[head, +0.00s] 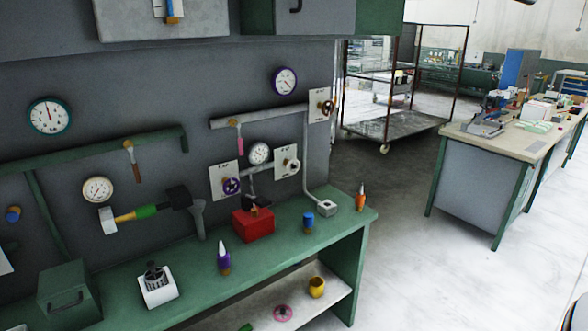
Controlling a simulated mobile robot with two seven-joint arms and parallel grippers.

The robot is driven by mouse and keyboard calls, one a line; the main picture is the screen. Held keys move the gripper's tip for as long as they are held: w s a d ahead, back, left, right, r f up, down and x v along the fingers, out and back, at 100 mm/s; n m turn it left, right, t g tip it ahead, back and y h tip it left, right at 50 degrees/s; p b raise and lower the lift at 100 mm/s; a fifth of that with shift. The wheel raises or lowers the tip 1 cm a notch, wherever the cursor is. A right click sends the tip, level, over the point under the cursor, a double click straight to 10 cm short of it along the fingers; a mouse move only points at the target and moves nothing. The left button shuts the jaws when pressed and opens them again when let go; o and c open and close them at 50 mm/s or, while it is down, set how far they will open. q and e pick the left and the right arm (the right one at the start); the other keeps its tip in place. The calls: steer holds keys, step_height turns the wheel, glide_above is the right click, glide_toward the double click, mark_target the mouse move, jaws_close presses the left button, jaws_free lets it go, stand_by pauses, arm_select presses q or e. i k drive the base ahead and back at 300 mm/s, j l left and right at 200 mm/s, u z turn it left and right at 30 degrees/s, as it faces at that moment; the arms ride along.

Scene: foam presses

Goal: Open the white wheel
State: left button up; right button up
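The white wheel (292,165) is a small pale handwheel on a white label plate (281,153). It sits on the pipework of the grey wall panel, right of centre, above the green bench. It is small in view and I cannot tell how far it is turned. A purple wheel (231,186) on its own white plate is to its left and slightly lower. A dark reddish-brown wheel (327,107) on another plate is up and to its right. Neither of my grippers shows in the head view, and nothing is seen touching the white wheel.
The green bench (270,232) below holds a red box (252,223), a blue-topped item (308,222), a purple-tipped bottle (223,258) and an orange-tipped bottle (360,198). A wheeled cart (395,128) and a cluttered workbench (478,180) stand right. The pale floor (440,285) between is clear.

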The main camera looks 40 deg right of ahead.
mark_target(293, 167)
steer(key=i+l+u, duration=0.1)
steer(key=l, duration=0.3)
steer(key=i+l, duration=0.15)
steer(key=l, duration=0.25)
steer(key=i+l+u, duration=0.15)
steer(key=l, duration=0.25)
